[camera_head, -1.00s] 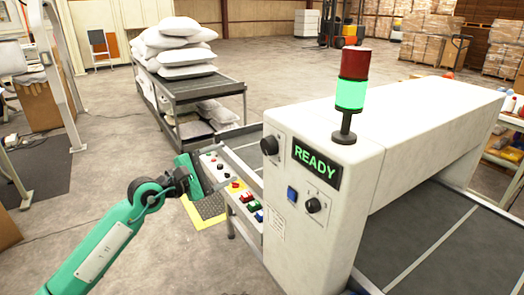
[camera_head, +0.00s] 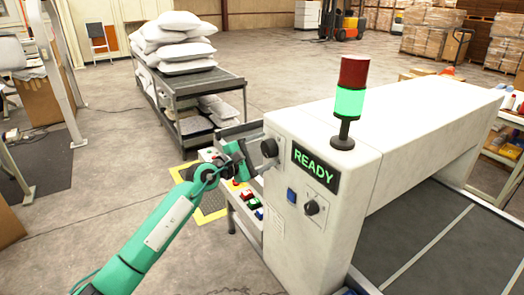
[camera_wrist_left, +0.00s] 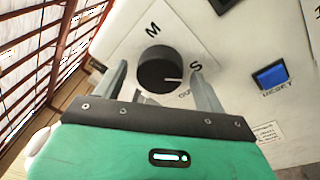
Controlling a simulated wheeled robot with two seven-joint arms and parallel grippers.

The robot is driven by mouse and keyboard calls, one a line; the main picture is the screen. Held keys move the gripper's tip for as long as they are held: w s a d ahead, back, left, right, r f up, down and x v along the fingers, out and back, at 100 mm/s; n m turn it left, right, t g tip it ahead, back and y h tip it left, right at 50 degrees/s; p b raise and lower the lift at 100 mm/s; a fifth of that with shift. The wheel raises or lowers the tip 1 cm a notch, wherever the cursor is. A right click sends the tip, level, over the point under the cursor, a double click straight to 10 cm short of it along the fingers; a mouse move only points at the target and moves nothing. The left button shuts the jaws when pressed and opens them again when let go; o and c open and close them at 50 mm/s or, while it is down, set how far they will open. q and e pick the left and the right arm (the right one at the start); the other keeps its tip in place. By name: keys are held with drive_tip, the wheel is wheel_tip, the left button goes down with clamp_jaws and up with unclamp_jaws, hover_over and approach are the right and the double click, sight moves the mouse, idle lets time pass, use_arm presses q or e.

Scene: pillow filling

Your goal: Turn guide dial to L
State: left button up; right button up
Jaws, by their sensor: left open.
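The guide dial (camera_head: 269,147) is a round black knob on the upper left of the white machine's panel. In the left wrist view the dial (camera_wrist_left: 157,68) sits on a white plate marked M above and S at its right; its white pointer line faces the S side. No L shows there. My left gripper (camera_head: 258,163) is at the dial, reaching in from the left. Its fingers are open, one to each side of the dial in the wrist view; contact cannot be told. My right gripper is not in view.
A READY display (camera_head: 316,168), a blue button (camera_head: 291,195) and another black knob (camera_head: 312,206) are on the machine's front. A red and green light tower (camera_head: 350,103) stands on top. Coloured buttons (camera_head: 250,200) lie below my gripper. A pillow cart (camera_head: 200,85) stands behind.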

use_arm(q)
drive_tip(key=c, duration=1)
drive_tip(key=shift+o, duration=0.2)
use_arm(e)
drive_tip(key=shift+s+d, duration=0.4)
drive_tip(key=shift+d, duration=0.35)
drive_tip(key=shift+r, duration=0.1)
